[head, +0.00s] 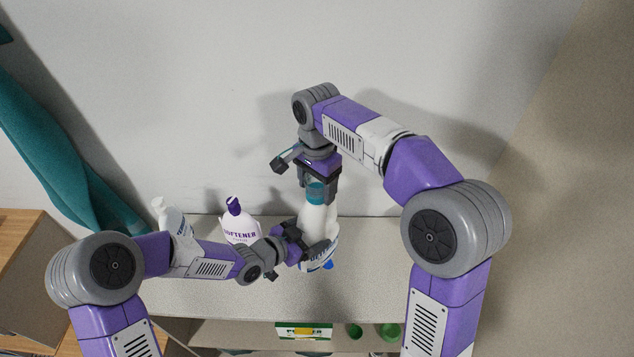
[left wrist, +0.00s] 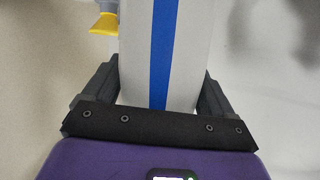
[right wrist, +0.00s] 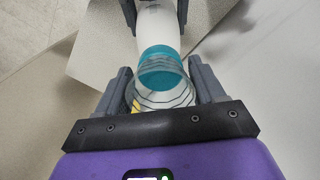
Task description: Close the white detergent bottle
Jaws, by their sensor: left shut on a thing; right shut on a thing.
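The white detergent bottle (head: 313,216) stands upright on the counter, with a blue-lettered label low on its body. A teal cap (head: 315,193) is at its top; it also shows in the right wrist view (right wrist: 160,60), with a clear ribbed part (right wrist: 160,97) nearer my palm. My right gripper (head: 317,186) points down from above and is shut on the cap. I cannot tell how tightly the cap sits. My left gripper (head: 312,250) comes from the left and is shut on the bottle's body. The left wrist view shows the white body with a blue stripe (left wrist: 164,50).
A white softener bottle (head: 240,228) with a purple cap and another white bottle (head: 172,218) stand to the left, near the wall. A green-and-white box (head: 303,331) and green round items (head: 388,331) sit on the lower shelf. The counter (head: 375,270) is clear to the right.

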